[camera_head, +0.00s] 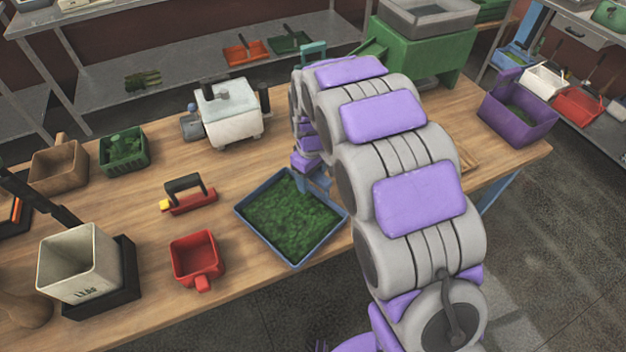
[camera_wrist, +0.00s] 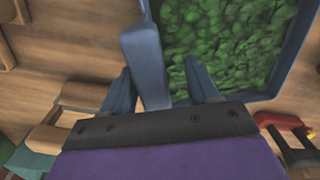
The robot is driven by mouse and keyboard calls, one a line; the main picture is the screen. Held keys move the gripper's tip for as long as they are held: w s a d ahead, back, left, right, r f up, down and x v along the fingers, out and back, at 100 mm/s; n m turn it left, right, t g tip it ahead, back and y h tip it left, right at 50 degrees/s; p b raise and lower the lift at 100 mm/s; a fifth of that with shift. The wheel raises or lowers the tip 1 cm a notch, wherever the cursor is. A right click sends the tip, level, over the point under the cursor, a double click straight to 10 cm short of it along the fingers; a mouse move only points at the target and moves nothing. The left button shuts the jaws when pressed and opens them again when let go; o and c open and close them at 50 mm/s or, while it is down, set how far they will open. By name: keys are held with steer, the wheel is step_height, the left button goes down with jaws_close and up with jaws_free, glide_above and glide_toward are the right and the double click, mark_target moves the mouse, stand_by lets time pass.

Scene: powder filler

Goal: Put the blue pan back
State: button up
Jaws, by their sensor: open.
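The blue pan (camera_head: 320,246) lies flat on the wooden table near its front edge, filled with green leafy bits. It also shows at the top of the wrist view (camera_wrist: 292,55), with its blue handle (camera_wrist: 146,60) running down from its corner side. My gripper (camera_wrist: 160,78) is open, with one finger on each side of the handle; I cannot tell whether they touch it. In the head view my gripper (camera_head: 313,176) is at the far right side of the pan, partly hidden by my arm.
A white machine (camera_head: 228,112) stands behind. A green hopper machine (camera_head: 425,55) and purple bin (camera_head: 517,108) are at the right. The table between pan and white machine is clear.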

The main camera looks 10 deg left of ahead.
steer(key=r, duration=0.3)
steer(key=r+p, duration=0.1)
steer(key=r, duration=0.5)
steer(key=shift+d+r+p, duration=0.25)
steer(key=shift+r+p, duration=0.1)
steer(key=shift+p, duration=0.05)
steer(key=shift+a, duration=0.15)
steer(key=shift+s, duration=0.1)
steer(key=s+d+r+m+g, duration=0.1)
steer(key=s+d+r+m, duration=0.25)
steer(key=s+d, duration=0.45)
steer(key=s+d+r+m, duration=0.2)
steer(key=s+d+r, duration=0.2)
steer(key=s+d, duration=0.4)
steer(key=s+d+m, duration=0.2)
steer(key=s, duration=0.7)
steer(key=s+d+f+m, duration=0.1)
steer(key=s+d+m, duration=0.2)
steer(key=s, duration=0.6)
steer(key=shift+s+f+g, duration=0.2)
steer(key=shift+f+g, duration=0.05)
steer(key=shift+g, duration=0.15)
steer(key=shift+a, duration=0.15)
